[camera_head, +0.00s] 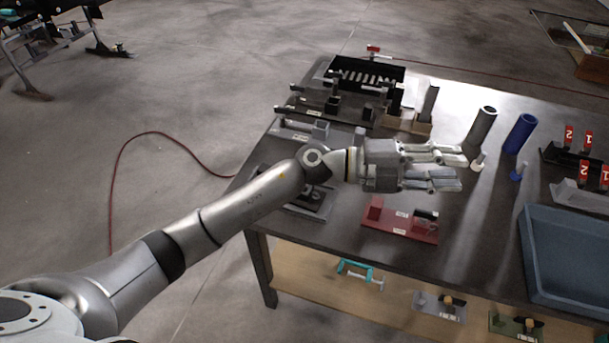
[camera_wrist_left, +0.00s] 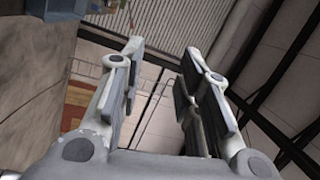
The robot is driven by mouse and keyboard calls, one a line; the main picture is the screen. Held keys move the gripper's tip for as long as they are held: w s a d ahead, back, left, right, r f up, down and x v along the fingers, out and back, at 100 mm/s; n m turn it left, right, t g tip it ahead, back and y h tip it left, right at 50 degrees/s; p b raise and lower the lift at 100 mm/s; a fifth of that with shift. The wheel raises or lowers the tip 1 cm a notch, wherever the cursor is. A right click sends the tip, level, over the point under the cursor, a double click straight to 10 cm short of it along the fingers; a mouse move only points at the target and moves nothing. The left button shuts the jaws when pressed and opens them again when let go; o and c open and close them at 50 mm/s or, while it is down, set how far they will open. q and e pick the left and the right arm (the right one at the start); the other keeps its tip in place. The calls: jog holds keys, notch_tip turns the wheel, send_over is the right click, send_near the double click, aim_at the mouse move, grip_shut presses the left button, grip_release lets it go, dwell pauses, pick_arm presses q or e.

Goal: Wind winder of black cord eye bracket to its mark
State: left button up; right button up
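A black bracket-like fixture (camera_head: 345,113) with small upright blocks and a stub at its left end lies at the table's back left. A second dark fixture (camera_head: 318,208) with grey round parts lies near the left edge, partly hidden by my left arm. I cannot tell for sure which one is the black cord eye bracket; no cord or mark can be made out. My left gripper (camera_head: 460,170) is above the table, pointing right, open and empty, apart from both fixtures. In the left wrist view its fingers (camera_wrist_left: 163,55) are spread with nothing between them. My right gripper is not in view.
A red fixture (camera_head: 385,222) lies below the left gripper. A grey tube (camera_head: 482,126) and a blue tube (camera_head: 519,134) stand to its right. A blue tray (camera_head: 535,270) fills the right front. A black slotted box (camera_head: 390,75) stands at the back. A shelf (camera_head: 320,285) holds several fixtures.

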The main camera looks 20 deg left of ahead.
pick_arm(q)
jog(key=w+a+f+m+g+y, duration=0.3)
jog(key=a+f+m+g+y, duration=0.1)
jog(key=a+f+y, duration=0.5)
jog(key=w+a+n+y, duration=0.2)
jog(key=a+y, duration=0.3)
jog(key=a, duration=0.4)
jog(key=w+a+n+y, duration=0.1)
jog(key=w+a+y, duration=0.3)
jog(key=a, duration=0.5)
jog(key=shift+t+y, duration=0.3)
jog(key=shift+t, duration=0.1)
jog(key=f+p, duration=0.1)
jog(key=f, duration=0.2)
jog(key=s+f+p, duration=0.1)
jog(key=f, duration=0.2)
jog(key=f+p, duration=0.1)
jog(key=f, duration=0.3)
jog(key=shift+s+a+f, duration=0.1)
jog(key=shift+s, duration=0.1)
jog(key=shift+c, duration=0.3)
grip_shut()
